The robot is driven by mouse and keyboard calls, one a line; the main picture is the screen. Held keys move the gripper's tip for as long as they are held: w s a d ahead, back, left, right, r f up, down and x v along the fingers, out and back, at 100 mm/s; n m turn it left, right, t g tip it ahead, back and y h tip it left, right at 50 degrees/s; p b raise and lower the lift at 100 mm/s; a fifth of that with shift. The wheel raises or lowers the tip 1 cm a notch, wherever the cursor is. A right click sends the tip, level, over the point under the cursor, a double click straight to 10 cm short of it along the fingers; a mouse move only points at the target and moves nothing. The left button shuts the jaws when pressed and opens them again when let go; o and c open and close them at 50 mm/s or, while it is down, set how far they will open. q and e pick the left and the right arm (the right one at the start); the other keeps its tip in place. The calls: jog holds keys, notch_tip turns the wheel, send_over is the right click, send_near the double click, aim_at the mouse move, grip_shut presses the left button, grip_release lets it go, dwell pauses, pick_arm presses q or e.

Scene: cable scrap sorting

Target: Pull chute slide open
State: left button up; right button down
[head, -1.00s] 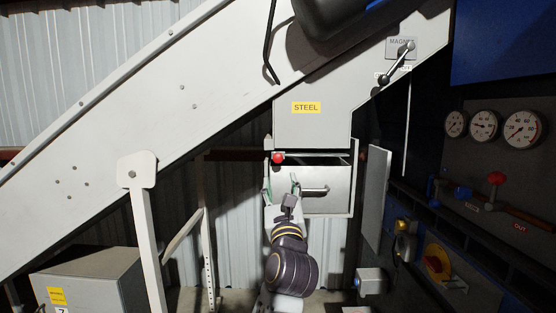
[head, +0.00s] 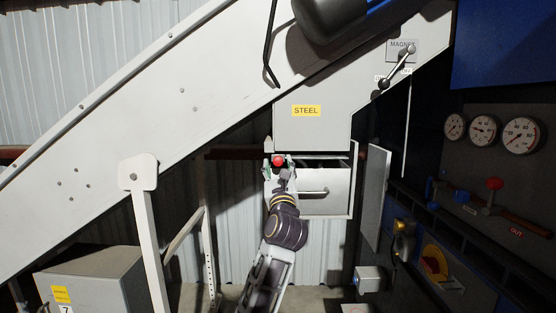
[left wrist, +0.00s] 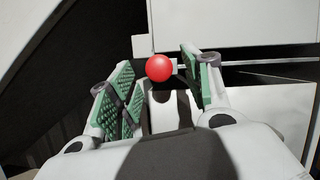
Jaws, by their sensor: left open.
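The chute slide's red ball knob (head: 279,160) sits at the left end of a slide just under the white chute marked STEEL (head: 312,130). My left gripper (head: 278,170) is at the knob, its fingers on either side of it. In the left wrist view, the red knob (left wrist: 159,68) lies between the green-padded fingers of my open left gripper (left wrist: 160,85), near their tips. A short light rod runs right from the knob. I cannot tell whether either pad touches it. My right gripper is not in view.
A magnet lever (head: 397,66) is above right. A grey box (head: 95,280) stands low left.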

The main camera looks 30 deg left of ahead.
aim_at(278, 164)
pick_arm(q)
jog(key=shift+p+x, duration=0.3)
jog(key=shift+x, duration=1.45)
grip_shut()
